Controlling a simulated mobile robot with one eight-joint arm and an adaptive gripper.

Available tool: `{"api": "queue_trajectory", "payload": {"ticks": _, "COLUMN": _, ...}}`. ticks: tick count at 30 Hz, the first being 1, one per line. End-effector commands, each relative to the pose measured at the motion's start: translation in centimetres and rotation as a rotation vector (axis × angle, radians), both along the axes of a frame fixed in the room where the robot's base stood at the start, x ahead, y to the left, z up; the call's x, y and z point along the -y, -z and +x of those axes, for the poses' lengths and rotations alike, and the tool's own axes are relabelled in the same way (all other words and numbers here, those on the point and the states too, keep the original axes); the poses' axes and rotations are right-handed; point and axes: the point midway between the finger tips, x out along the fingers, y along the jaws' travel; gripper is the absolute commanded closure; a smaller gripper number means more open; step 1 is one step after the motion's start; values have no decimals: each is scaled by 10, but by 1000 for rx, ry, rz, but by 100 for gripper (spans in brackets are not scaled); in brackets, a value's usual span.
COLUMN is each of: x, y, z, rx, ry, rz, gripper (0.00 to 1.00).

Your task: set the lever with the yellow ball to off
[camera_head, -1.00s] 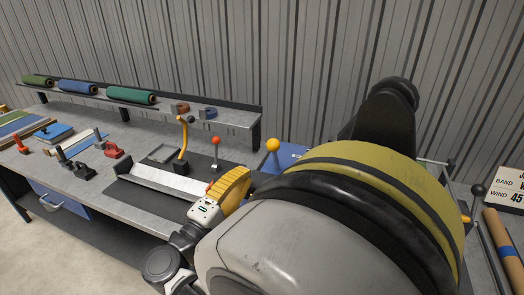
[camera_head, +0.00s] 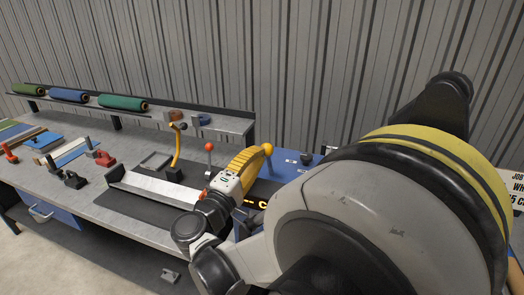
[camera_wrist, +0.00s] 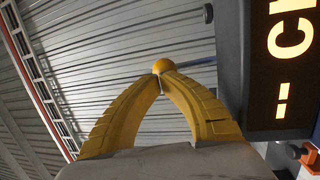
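The yellow ball (camera_head: 268,149) tops a lever at the right end of the bench. No off mark is readable.
A red-ball lever (camera_head: 209,147) and a curved yellow handle (camera_head: 178,148) stand left of my gripper. A dark box with a lit orange display (camera_wrist: 284,70) is close on the right in the wrist view. Turf rolls (camera_head: 68,95) lie on the back shelf.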

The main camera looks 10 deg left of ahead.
Motion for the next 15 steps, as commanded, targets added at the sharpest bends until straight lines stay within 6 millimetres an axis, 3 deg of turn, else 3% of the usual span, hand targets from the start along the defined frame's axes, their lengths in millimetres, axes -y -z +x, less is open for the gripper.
{"api": "queue_trajectory", "payload": {"ticks": 15, "x": 2, "y": -8, "z": 10, "rx": -80, "ry": 1, "rz": 15, "gripper": 100}}
